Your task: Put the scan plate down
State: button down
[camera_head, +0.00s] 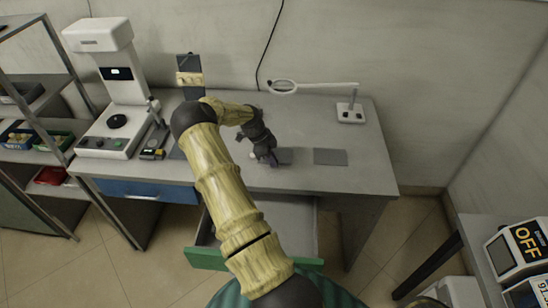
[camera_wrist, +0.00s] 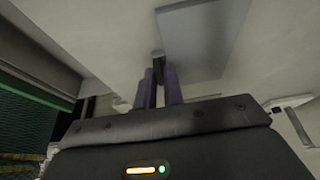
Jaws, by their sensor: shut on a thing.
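My gripper (camera_head: 268,160) is low over the front part of the grey desk. In the wrist view its two fingers (camera_wrist: 159,88) are close together on a small dark piece (camera_wrist: 158,63), which I take for part of the scan plate. A flat grey square (camera_wrist: 205,42) shows just beyond the fingertips. In the head view a grey patch (camera_head: 285,156) lies right beside the gripper, partly hidden by it. I cannot tell whether the held piece touches the desk or joins that grey square.
A grey mat (camera_head: 330,157) lies bare on the desk (camera_head: 365,180), right of the gripper. A magnifier lamp (camera_head: 350,113) stands behind it. A white instrument (camera_head: 115,75) stands at left. A drawer with a green front (camera_head: 205,258) hangs open below the desk edge.

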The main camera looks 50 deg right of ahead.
jog(key=shift+w+a+r, duration=0.25)
notch_tip(320, 180, up, 10)
jog(key=b, duration=0.1)
jog(key=shift+f, duration=0.2)
jog(key=shift+s, duration=0.1)
dwell(0.3)
jog(key=w+a+n+t+p, duration=0.3)
jog(key=a+n+p, duration=0.4)
jog(key=a+n, duration=0.2)
jog(key=w+a+n+t+p, duration=0.2)
jog(key=a+n+t+p, duration=0.1)
jog(key=a+n+p, duration=0.5)
jog(key=s+a+r+n+t+y+p, duration=0.1)
jog(key=a+n, duration=0.4)
jog(key=a, duration=0.5)
jog(key=s+a+r+n+t+y+p, duration=0.1)
jog(key=a+n+p, duration=0.3)
jog(key=a, duration=0.7)
jog(key=shift+s+a+r+n+y, duration=0.35)
jog(key=shift+s+n, duration=0.4)
jog(key=shift+n, duration=0.45)
